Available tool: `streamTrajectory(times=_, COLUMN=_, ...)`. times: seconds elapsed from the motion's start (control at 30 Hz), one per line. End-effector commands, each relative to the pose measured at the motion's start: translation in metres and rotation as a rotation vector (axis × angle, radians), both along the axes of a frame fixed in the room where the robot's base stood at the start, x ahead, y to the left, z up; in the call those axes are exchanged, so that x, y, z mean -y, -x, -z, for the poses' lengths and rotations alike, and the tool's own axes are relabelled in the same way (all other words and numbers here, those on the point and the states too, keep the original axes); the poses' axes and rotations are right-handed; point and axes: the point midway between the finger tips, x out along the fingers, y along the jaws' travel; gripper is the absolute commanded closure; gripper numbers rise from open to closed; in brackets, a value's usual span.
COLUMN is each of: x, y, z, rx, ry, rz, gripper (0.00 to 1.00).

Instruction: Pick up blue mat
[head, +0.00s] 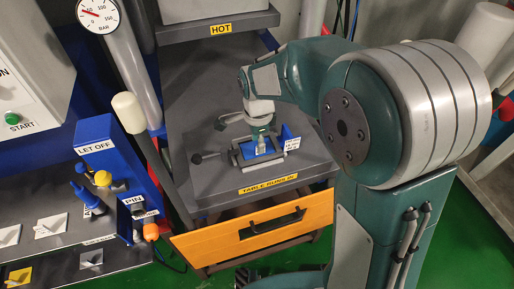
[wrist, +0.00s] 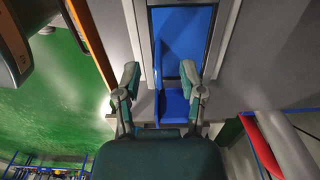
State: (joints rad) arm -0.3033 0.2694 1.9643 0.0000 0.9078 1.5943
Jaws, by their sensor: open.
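A flat blue surface, which looks like the blue mat, lies inside a grey frame in the wrist view (wrist: 187,35). In the head view an upright blue piece (head: 291,136) with a white label shows at the right side of the grey frame (head: 241,158) on the grey table top. My gripper (head: 262,146) points down over this frame. In the wrist view my gripper (wrist: 162,88) is open, its fingers on either side of a narrow blue part. Whether the fingers touch it I cannot tell. My gripper hides part of the frame in the head view.
The table (head: 200,105) has an orange drawer (head: 262,235) in front. A blue LET OFF stand (head: 115,165) and a bench with knobs are further left.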

Motion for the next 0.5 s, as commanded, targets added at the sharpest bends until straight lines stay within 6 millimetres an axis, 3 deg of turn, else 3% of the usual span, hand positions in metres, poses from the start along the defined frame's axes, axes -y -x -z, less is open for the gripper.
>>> streamTrajectory(times=0.2, x=0.001, y=0.001, z=0.028, rx=-0.002, ry=0.0, rz=0.0, gripper=0.49)
streamTrajectory(times=0.47, x=0.0, y=0.0, z=0.03, rx=0.0, ry=0.0, rz=0.0, gripper=0.49)
streamTrajectory(times=0.5, x=0.0, y=0.0, z=0.03, rx=0.0, ry=0.0, rz=0.0, gripper=0.66)
